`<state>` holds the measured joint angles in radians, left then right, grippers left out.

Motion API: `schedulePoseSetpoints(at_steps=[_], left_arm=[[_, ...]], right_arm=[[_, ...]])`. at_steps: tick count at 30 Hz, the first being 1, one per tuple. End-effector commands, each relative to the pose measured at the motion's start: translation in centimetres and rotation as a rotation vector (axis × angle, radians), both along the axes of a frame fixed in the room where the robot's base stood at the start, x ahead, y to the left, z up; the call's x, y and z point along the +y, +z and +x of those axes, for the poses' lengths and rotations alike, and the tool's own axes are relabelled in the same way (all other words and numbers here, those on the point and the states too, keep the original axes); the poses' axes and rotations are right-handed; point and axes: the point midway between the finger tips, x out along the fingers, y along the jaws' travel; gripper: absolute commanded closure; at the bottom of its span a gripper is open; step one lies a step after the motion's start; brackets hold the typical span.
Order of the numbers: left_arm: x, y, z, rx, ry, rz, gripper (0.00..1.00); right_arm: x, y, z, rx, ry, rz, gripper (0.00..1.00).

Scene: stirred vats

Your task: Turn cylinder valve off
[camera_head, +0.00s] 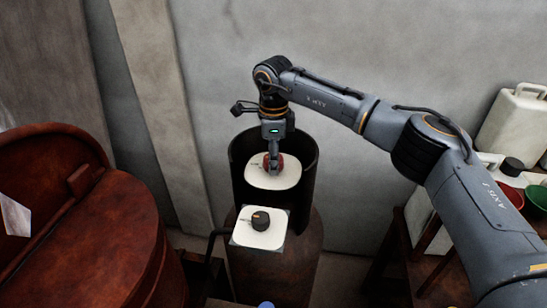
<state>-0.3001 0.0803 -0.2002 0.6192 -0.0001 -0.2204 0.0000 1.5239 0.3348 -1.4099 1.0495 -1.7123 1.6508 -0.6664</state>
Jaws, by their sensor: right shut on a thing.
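A dark gas cylinder (283,275) stands in the middle, with a black open-fronted collar (305,200) at its top. Inside the collar is a white rounded plate (288,180) with a red round valve knob (266,160) on it. My right gripper (273,165) points down into the collar and is shut on the red knob, partly hiding it. In front is a lower white plate (262,238) with a black knob (261,219), apart from the gripper. My left gripper is not in view.
A large rusty-red vat (100,250) with a raised round lid stands at the left. At the right, a table holds a white jerrycan (514,120) and red and green bowls (537,200). A grey wall (370,50) stands close behind the cylinder.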

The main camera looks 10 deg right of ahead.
Motion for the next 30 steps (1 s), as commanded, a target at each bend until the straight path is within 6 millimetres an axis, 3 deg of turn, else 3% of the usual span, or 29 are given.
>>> schedulePoseSetpoints(at_steps=[11, 30], left_arm=[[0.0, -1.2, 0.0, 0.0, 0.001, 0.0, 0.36], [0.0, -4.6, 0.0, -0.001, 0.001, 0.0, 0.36]], right_arm=[[0.0, -0.2, 0.0, -0.001, -0.124, 0.0, 0.82], [0.1, -0.1, 0.1, -0.001, -0.706, 0.001, 0.82]])
